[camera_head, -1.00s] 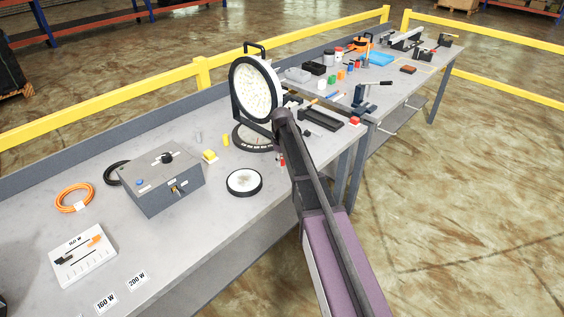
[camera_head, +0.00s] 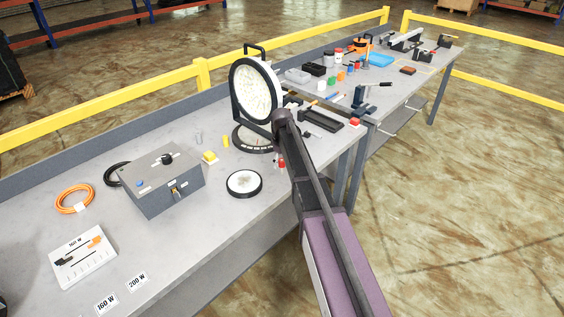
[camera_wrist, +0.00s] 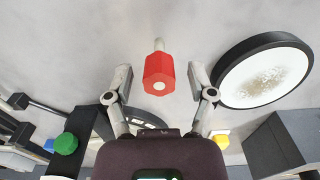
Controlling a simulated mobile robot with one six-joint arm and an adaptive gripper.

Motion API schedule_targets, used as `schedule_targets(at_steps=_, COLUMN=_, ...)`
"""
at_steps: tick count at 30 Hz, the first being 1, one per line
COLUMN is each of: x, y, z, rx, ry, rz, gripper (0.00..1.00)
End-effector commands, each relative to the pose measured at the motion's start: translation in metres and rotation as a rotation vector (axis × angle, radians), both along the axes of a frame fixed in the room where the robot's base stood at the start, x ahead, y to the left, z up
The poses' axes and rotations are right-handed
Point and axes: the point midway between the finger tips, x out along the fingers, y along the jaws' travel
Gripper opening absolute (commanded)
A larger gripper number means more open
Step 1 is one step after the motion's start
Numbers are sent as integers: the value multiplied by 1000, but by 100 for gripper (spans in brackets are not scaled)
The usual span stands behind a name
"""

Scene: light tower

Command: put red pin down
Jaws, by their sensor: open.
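The red pin (camera_wrist: 158,75) has a red faceted head and a pale metal end. In the wrist view it is on the grey table between my gripper's fingertips (camera_wrist: 158,82), with a visible gap on each side. My gripper is open and not touching the pin's sides. In the head view the pin (camera_head: 281,162) shows as a small red spot beside my arm, on the table right of the round white-faced disc (camera_head: 244,183). My arm hides most of the gripper there.
The black-rimmed disc (camera_wrist: 262,72) lies close to the right finger. A large round lamp (camera_head: 257,90) on a stand is behind. A grey box (camera_head: 163,182), a yellow block (camera_head: 210,157) and an orange cable coil (camera_head: 75,198) are to the left. Bare table lies in front of the disc.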

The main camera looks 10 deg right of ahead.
Motion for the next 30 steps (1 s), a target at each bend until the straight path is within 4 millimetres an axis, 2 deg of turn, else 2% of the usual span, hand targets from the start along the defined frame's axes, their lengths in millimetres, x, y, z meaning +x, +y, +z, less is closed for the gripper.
schedule_targets(at_steps=30, x=0, y=-1, z=85, rx=0, ry=0, rz=-1, gripper=71)
